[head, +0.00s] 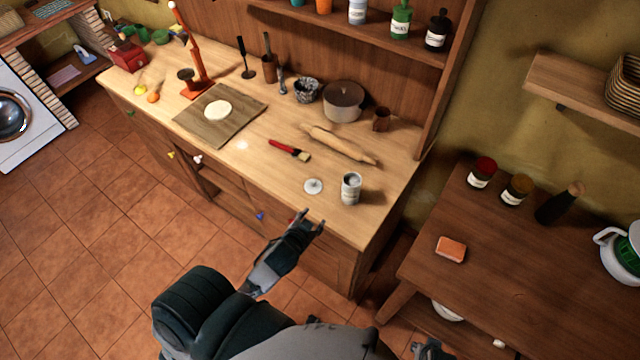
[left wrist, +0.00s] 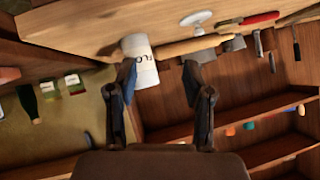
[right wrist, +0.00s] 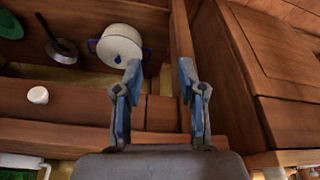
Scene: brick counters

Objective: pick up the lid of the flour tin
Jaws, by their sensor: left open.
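The flour tin (head: 351,188) is a white, labelled cylinder standing upright near the counter's front right, its top open. The lid (head: 313,186), a small pale disc with a knob, lies flat on the counter just left of the tin. In the left wrist view the tin (left wrist: 141,62) and the lid (left wrist: 197,17) both show beyond the fingers. My left gripper (head: 311,222) is open and empty at the counter's front edge, a little short of the lid. My right gripper (right wrist: 160,68) is open and empty, facing lower shelves with a white pot.
A rolling pin (head: 340,144) and a red brush (head: 290,150) lie behind the lid. A lidded pot (head: 343,101) and a brown mug (head: 381,119) stand farther back. A lower table (head: 480,270) with jars and a sponge stands right. The counter around the lid is clear.

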